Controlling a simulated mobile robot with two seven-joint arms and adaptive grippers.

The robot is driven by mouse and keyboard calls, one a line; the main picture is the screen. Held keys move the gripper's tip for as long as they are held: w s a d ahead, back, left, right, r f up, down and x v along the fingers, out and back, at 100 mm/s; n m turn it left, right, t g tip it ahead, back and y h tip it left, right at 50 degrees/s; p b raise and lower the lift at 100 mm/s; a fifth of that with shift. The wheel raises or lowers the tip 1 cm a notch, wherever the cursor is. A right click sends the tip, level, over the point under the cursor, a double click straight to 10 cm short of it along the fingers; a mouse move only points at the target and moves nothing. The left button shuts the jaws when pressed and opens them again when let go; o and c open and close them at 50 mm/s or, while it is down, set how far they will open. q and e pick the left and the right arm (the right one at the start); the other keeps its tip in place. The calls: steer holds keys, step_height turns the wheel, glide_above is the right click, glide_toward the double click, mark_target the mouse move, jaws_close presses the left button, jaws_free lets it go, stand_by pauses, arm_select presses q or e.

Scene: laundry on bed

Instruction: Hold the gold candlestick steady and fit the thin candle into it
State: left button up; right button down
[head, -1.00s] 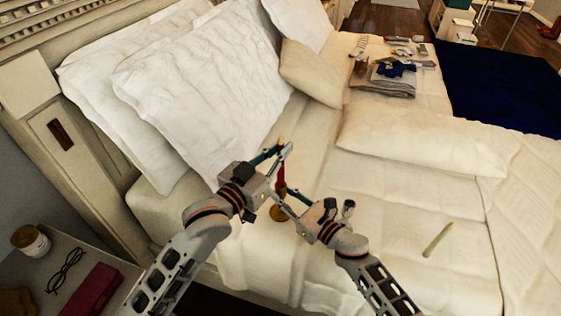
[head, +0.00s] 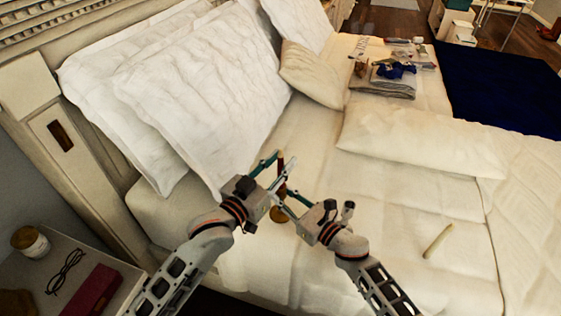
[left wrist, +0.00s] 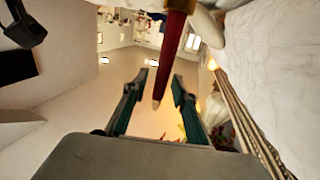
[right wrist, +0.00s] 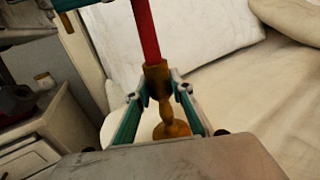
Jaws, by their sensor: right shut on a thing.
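My left gripper (head: 275,163) is open at the candle's upper part. In the left wrist view, the candle (left wrist: 175,45) appears with its tip between the spread fingers (left wrist: 156,95), not gripped.
A pale stick (head: 437,240) lies on the bed at right. White pillows (head: 200,95) lean behind the grippers, and another pillow (head: 420,140) lies farther right. A nightstand with a jar (head: 30,241), glasses (head: 66,270) and a red case (head: 93,292) is at lower left.

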arm_select(q)
steer(key=shift+r, duration=0.1)
steer(key=v, duration=1.2)
steer(key=s+a+f+g+y, duration=0.1)
steer(key=s+a+f, duration=0.3)
steer(key=f, duration=0.5)
steer(key=s+a+f+n+g+y, duration=0.1)
steer(key=s+a+f+y, duration=0.3)
steer(key=f, duration=0.4)
steer(key=s+a+f+n+g+y, duration=0.1)
steer(key=s+a+f+g+y, duration=0.1)
steer(key=s+a+f, duration=0.3)
step_height(320, 180, down, 5)
steer(key=shift+s+a+r, duration=0.15)
steer(key=shift+s+a, duration=0.1)
steer(key=shift+s, duration=0.5)
arm_select(e)
steer(key=c, duration=1.7)
jaws_free()
